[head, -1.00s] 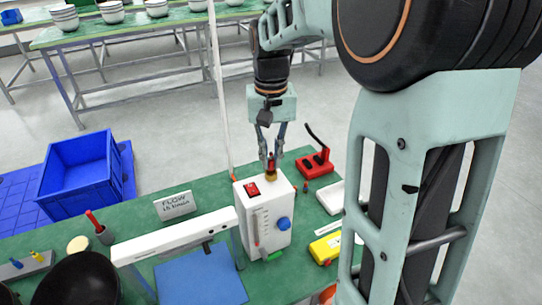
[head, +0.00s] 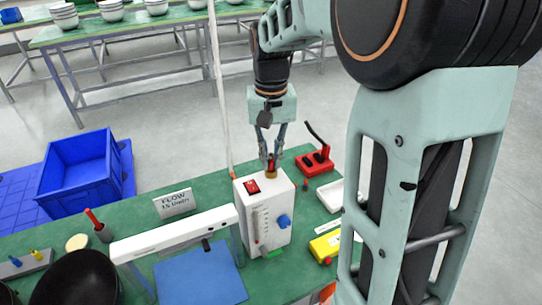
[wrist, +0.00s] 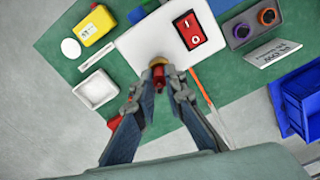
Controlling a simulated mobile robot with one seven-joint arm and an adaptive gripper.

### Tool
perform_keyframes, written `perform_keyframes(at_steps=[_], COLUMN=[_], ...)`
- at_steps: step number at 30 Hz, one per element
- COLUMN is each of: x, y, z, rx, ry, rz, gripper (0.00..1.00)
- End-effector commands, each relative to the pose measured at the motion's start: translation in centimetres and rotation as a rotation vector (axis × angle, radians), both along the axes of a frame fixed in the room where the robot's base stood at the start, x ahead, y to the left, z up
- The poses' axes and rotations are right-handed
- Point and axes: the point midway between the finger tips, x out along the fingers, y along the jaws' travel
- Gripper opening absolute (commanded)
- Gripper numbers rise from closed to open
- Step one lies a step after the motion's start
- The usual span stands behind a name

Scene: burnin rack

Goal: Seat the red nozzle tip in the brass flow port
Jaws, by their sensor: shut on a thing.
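The red nozzle tip (head: 270,163) is held between the fingertips of my gripper (head: 271,157), which is shut on it. It is upright over the brass flow port (head: 271,175) on top of the white flow unit (head: 262,220). In the wrist view, the red tip (wrist: 158,72) overlaps the brass port (wrist: 159,62), between my fingertips (wrist: 160,84). The tip's lower end looks to be at the port. The fingers hide part of the joint, and I cannot tell how deep it sits.
The unit has a red switch (head: 252,187) and a blue knob (head: 284,221). A red stand with a black lever (head: 315,163) is close on the right. A thin pale post (head: 219,90) rises behind the unit. A yellow device (head: 326,246) and white tray (head: 331,195) lie right.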

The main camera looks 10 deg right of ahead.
Motion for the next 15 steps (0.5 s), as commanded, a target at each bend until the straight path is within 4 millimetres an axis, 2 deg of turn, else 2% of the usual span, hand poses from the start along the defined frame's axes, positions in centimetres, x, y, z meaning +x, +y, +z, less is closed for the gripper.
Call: perform_keyframes(at_steps=[11, 12, 15], x=[-0.02, -0.01, -0.02], y=[0.0, 0.0, 0.0], z=[-1.07, -0.94, -0.93], rx=[0.0, 0.0, 0.0], ry=[0.001, 0.0, 0.001], rz=[0.0, 0.0, 0.0], gripper=[0.0, 0.15, 0.26])
